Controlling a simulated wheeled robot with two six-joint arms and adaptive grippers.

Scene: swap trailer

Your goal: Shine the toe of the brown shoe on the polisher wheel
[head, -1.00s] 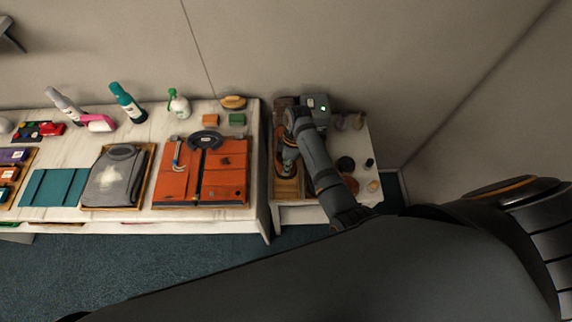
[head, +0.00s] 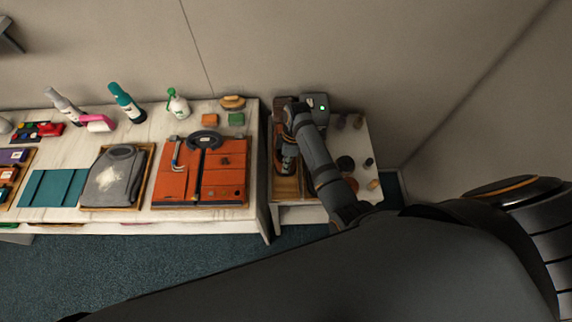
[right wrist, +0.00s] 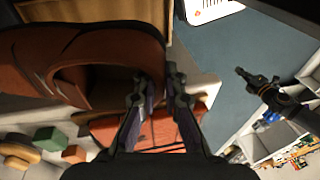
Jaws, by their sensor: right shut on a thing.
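The brown shoe (right wrist: 105,38) fills the upper left of the right wrist view, with its dark opening facing the camera. My right gripper (right wrist: 157,88) is shut on the shoe at its heel end, by the opening's rim. In the head view my right gripper (head: 289,158) is over the small side table, and the shoe is largely hidden by the arm. The polisher (head: 320,103), with a lit green lamp, stands at the table's back. My arm covers part of it, so contact between toe and wheel cannot be told. My left gripper (right wrist: 252,82) seems to show at right in the wrist view.
A wooden tray (head: 286,188) lies on the side table (head: 300,215). Several small jars stand at its right. A wall is close behind.

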